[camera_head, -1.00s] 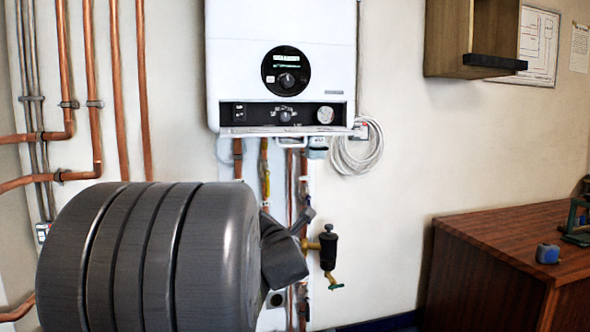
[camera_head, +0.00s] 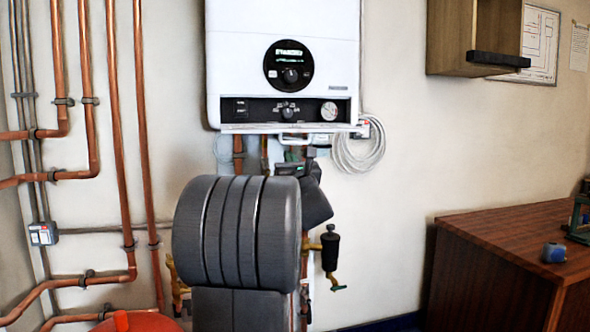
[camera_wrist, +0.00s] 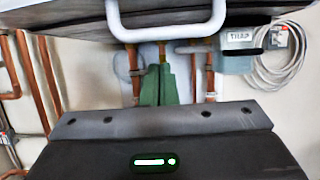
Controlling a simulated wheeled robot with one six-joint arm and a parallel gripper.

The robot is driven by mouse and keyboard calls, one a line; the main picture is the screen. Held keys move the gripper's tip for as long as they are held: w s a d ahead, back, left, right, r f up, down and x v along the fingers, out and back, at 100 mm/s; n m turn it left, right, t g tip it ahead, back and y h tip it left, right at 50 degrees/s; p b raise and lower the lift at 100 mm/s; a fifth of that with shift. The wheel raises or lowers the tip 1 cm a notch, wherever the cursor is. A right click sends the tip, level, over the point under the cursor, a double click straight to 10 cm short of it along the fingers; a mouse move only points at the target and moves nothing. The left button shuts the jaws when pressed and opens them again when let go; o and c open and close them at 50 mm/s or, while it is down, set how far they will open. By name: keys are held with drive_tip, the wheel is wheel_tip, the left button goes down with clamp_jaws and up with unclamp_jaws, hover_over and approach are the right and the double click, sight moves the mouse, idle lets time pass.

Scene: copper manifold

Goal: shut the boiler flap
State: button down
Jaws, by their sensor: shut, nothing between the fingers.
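The white boiler (camera_head: 285,60) hangs on the wall. Its flap (camera_head: 285,128) stands open at the bottom edge, lying about level and seen nearly edge-on, with the control panel exposed above it. In the wrist view, the flap's underside (camera_wrist: 60,20) crosses the top, with a white bar handle (camera_wrist: 167,36) hanging from it. My gripper (camera_wrist: 160,72) shows there as two green fingers, shut together and empty, below the handle. They look apart from it in the picture, but the depth is unclear. In the head view, my wrist hides most of the fingers.
Copper pipes (camera_head: 122,120) run down the wall at left. A coiled white cable (camera_head: 358,150) hangs right of the boiler, and a black valve (camera_head: 330,250) sits below. A wooden cabinet (camera_head: 500,245) stands at right, under a wall cupboard (camera_head: 470,38). A red rounded object (camera_head: 140,322) is at lower left.

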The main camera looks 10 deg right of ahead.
drive_tip(key=shift+s+r, duration=1.2)
drive_tip(key=shift+s, duration=0.05)
drive_tip(key=shift+d+r, duration=0.1)
drive_tip(key=shift+r, duration=0.05)
